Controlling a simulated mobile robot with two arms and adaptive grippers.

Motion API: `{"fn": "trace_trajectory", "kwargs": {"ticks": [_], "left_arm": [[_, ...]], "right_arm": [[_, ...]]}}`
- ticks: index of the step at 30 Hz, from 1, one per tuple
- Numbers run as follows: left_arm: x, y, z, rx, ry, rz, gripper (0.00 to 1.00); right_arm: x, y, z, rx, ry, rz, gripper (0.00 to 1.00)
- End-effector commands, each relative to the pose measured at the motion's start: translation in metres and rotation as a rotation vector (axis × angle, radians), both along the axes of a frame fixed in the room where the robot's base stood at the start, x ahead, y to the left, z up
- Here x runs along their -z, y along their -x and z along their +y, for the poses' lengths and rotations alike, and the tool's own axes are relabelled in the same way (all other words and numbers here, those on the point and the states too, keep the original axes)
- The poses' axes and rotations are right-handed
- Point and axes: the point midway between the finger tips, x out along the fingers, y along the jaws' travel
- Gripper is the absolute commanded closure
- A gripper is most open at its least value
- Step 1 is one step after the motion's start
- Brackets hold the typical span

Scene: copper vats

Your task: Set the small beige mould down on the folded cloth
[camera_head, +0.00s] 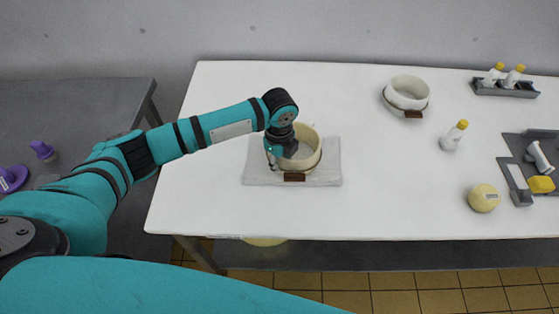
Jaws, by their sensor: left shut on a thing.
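The small beige mould (312,158) is a round, open ring-like tub with a brown block at its front. It is over the grey folded cloth (331,175), near the cloth's middle, and looks upright. I cannot tell for sure whether its base touches the cloth. My left gripper (275,160) is shut on the mould's left wall, reaching down from above; its fingertips are partly hidden. My right gripper is not in view.
A white mould (408,90) with a brown block stands at the back. A yellow-capped bottle (453,136), a yellow round cheese-like thing (484,198), a bottle rack (505,87) and a grey tray (517,150) are at the right. The table's middle is clear.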

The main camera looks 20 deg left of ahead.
Motion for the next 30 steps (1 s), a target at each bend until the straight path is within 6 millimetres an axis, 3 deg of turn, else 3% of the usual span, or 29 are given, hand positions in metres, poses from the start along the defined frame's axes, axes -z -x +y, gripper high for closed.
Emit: {"fn": "trace_trajectory", "kwargs": {"ticks": [5,6,11,21,26,30], "left_arm": [[0.001,-0.001,-0.001,0.001,0.002,-0.003,1.00],[0.002,0.000,0.000,0.001,0.000,-0.001,0.86],[0.002,0.000,0.000,0.001,0.000,-0.001,0.68],[-0.004,-0.001,0.000,0.001,0.000,-0.002,0.68],[-0.028,-0.002,-0.001,0.002,0.003,-0.005,0.68],[-0.060,-0.001,0.000,0.002,0.002,-0.005,0.68]], "right_arm": [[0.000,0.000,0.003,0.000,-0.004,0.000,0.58],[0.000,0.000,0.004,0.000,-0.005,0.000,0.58],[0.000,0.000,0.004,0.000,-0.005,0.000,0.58],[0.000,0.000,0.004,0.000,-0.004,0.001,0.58],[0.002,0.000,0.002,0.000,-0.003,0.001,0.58],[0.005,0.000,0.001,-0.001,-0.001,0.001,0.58]]}}
